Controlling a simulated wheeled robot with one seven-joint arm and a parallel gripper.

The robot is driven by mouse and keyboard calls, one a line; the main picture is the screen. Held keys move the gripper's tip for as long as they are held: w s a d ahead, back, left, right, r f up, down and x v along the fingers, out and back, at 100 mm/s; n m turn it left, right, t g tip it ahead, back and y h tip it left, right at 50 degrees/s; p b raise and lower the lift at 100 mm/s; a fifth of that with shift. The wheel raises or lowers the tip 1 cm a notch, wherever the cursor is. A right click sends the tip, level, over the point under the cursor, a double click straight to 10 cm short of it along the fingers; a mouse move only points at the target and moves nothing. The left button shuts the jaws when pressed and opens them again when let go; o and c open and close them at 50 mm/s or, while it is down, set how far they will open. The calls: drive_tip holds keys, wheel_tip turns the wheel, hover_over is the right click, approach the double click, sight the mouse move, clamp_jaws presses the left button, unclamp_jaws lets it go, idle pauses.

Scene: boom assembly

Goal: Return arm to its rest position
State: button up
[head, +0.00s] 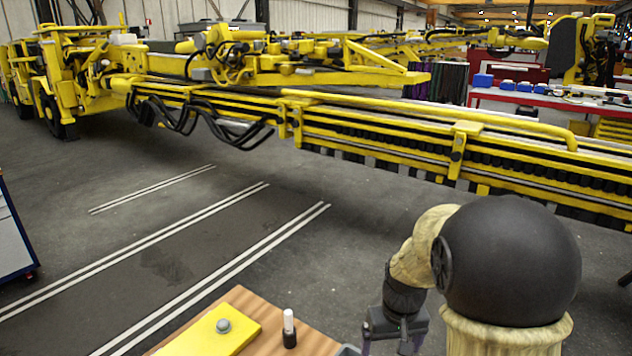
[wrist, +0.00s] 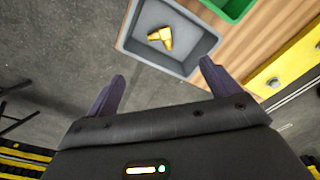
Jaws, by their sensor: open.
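My gripper (wrist: 160,88) is open in the wrist view, its two dark fingers spread wide with nothing between them. Beyond it lies a grey tray (wrist: 207,42) holding a brass-coloured elbow fitting (wrist: 161,38). In the head view my gripper (head: 392,345) hangs at the bottom, right of the wooden table (head: 310,343), with its fingertips partly cut off by the frame edge. My arm's large dark joint fills the lower right of that view.
A yellow block (head: 212,335) with a grey knob and a white-and-black bottle (head: 289,328) are on the table. A green bin (wrist: 235,8) adjoins the grey tray. A long yellow boom (head: 400,135) crosses behind.

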drive_tip(key=s+m+t, duration=0.1)
drive_tip(key=s, duration=0.9)
drive_tip(key=shift+s+a+t, duration=0.3)
drive_tip(key=shift+a+t, duration=0.1)
